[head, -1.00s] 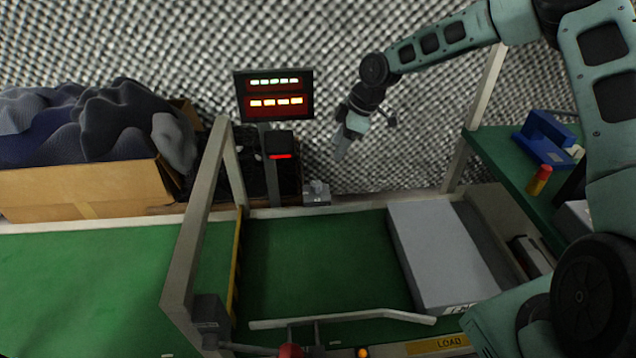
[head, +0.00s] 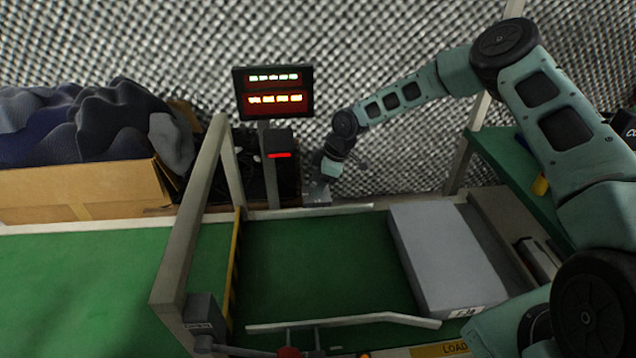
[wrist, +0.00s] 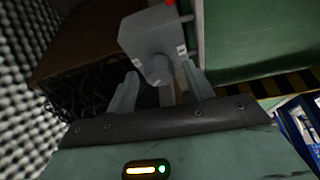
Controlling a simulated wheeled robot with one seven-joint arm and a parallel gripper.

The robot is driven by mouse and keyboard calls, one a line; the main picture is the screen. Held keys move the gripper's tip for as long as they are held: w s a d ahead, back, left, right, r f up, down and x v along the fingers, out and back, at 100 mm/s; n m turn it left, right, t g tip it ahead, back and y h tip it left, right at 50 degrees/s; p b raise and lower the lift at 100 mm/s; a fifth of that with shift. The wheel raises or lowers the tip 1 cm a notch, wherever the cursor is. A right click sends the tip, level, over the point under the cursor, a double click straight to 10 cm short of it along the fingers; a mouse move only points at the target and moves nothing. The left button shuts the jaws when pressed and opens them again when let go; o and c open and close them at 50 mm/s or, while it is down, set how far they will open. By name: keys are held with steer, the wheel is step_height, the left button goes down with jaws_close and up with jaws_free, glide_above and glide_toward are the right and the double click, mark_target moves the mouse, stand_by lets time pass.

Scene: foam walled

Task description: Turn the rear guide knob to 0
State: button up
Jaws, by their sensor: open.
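The rear guide knob is on a small grey block (head: 317,199) at the back edge of the green belt; the arm's end partly covers it in the head view. In the wrist view the grey block (wrist: 152,32) has small white labels, and a short round grey knob (wrist: 158,70) faces me. My gripper (wrist: 160,75) is open, with one finger on either side of the knob; I cannot tell whether either touches it. In the head view my gripper (head: 317,186) is right at the block. The knob's pointer and scale cannot be read.
A display post (head: 273,93) with lit digits stands just left of the block. A grey box (head: 440,255) lies on the right of the green belt (head: 310,265). A front guide rail (head: 345,321) crosses the belt's front. A cardboard box (head: 80,190) stands at left.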

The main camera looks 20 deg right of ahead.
steer(key=c, duration=1)
steer(key=shift+o, duration=0.2)
steer(key=m+t, duration=0.1)
steer(key=m, duration=0.1)
steer(key=shift+r+m+h, duration=0.1)
steer(key=shift+m+h, duration=0.2)
steer(key=shift+m, duration=0.1)
steer(key=m+t+h, duration=0.1)
steer(key=m, duration=0.3)
steer(key=shift+a+m+b, duration=0.1)
steer(key=shift+m+b, duration=0.2)
steer(key=shift+m, duration=0.1)
steer(key=o, duration=1)
steer(key=shift+s, duration=0.1)
steer(key=shift+c, duration=0.2)
